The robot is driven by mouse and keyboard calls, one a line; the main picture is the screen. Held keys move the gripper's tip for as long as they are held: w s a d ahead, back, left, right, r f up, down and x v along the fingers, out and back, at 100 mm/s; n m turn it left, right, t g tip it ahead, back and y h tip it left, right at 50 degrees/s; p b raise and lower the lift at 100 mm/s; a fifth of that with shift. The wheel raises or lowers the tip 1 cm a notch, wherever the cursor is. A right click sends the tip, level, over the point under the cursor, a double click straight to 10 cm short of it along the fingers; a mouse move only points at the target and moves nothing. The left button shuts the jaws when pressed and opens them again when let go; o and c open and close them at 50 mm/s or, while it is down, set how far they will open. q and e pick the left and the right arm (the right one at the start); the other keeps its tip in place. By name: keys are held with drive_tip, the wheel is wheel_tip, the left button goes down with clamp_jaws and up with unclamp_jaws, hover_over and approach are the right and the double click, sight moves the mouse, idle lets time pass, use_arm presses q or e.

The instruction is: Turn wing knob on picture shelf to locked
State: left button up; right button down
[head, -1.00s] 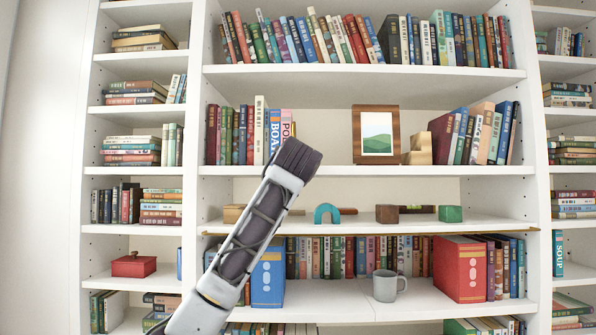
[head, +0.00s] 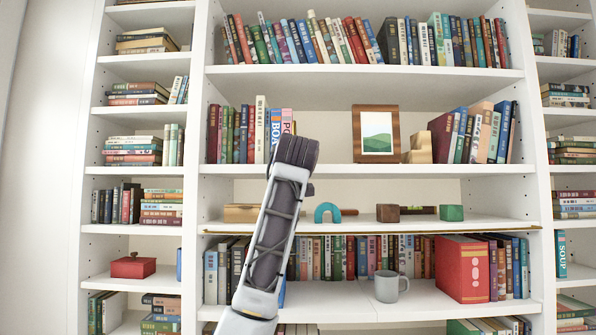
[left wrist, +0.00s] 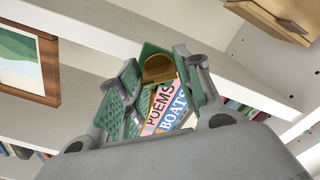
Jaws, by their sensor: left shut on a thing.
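The picture shelf (head: 440,170) is the white board that carries the wood-framed picture (head: 376,134) and books. My left arm reaches up in front of it, and its wrist hides the left gripper's fingers in the head view. In the left wrist view my left gripper (left wrist: 158,74) has its green-padded fingers closed around a brass-coloured rounded part, apparently the wing knob (left wrist: 161,66). A green surface shows behind it. The fingers partly cover the knob, and I cannot read its turn angle or any lock marking. My right gripper is not in view.
Books titled POEMS and BOATS (left wrist: 172,110) show just beyond the fingers. A wooden box (head: 240,213), a teal arch (head: 327,212) and a green block (head: 451,213) stand on the shelf below. A grey mug (head: 389,286) stands lower, beside a red book (head: 461,268).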

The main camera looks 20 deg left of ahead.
use_arm(q)
drive_tip(key=n+p, duration=0.1)
drive_tip(key=n, duration=0.9)
drive_tip(key=shift+f+p, duration=0.2)
drive_tip(key=shift+p, duration=0.2)
drive_tip(key=o, duration=1)
drive_tip(key=shift+o, duration=0.2)
drive_tip(key=shift+s, duration=0.1)
drive_tip(key=v, duration=1.1)
drive_tip(key=shift+s, duration=0.35)
drive_tip(key=shift+d, duration=0.1)
